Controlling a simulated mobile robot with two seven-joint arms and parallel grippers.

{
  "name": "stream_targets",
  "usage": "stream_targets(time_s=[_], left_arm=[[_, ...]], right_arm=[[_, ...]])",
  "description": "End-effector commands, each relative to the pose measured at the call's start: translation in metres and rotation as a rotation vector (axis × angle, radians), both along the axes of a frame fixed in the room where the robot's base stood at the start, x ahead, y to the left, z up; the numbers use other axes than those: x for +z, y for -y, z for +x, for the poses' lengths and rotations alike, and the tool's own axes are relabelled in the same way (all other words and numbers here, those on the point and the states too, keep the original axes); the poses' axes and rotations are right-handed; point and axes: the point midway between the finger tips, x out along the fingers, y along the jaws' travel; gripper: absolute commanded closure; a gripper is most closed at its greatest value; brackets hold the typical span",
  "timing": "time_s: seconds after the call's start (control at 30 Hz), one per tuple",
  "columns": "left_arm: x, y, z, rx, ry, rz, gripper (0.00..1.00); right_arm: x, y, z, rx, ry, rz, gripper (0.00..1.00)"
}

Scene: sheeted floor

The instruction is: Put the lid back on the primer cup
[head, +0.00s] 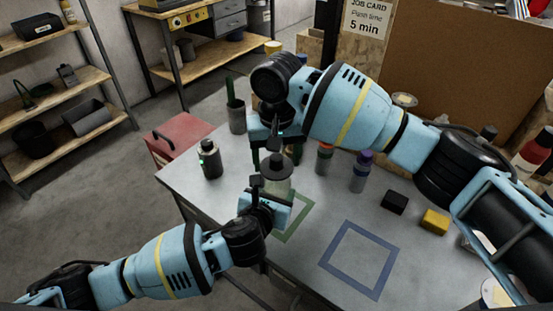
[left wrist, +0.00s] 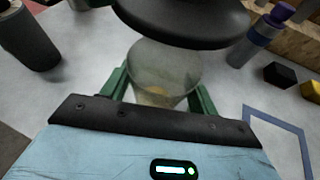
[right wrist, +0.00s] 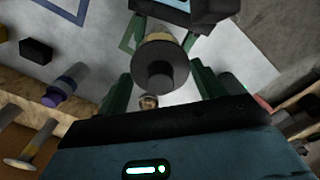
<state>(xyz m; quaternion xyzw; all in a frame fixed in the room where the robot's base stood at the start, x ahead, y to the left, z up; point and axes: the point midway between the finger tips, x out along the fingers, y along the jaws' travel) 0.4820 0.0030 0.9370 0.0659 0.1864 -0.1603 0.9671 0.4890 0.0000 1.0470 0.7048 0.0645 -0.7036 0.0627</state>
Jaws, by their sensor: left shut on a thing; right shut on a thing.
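The primer cup (head: 279,187) is a translucent, tapered cup with a little tan content at its bottom in the left wrist view (left wrist: 160,80). My left gripper (head: 270,196) is shut around it, one green finger on each side. The lid (head: 275,168) is a dark grey disc with a knob, seen from above in the right wrist view (right wrist: 160,62). My right gripper (head: 270,150) is shut on the lid from above. In the left wrist view the lid (left wrist: 185,22) is over the cup, its near rim still visible. Whether they touch is unclear.
A green square outline (head: 292,228) lies beneath the cup and a blue one (head: 357,258) to its right. A dark bottle (head: 210,160) stands left, two capped bottles (head: 360,172) right. Black (head: 394,202) and yellow (head: 435,220) blocks lie further right.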

Motion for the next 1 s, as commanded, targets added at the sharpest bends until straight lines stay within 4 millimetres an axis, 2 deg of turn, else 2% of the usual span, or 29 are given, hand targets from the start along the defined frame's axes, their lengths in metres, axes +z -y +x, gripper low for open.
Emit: stream_targets(time_s=[0.13,0.67,1.0], left_arm=[[0.0,0.0,0.0,0.0,0.0,0.0,0.81],[0.0,0.0,0.0,0.0,-0.001,0.0,0.81],[0.0,0.0,0.0,0.0,-0.001,0.0,0.81]], right_arm=[[-0.017,0.0,-0.001,0.0,-0.001,0.0,0.53],[-0.018,0.0,0.0,0.0,0.001,0.0,0.53],[-0.033,0.0,0.0,0.002,0.0,0.003,0.53]])
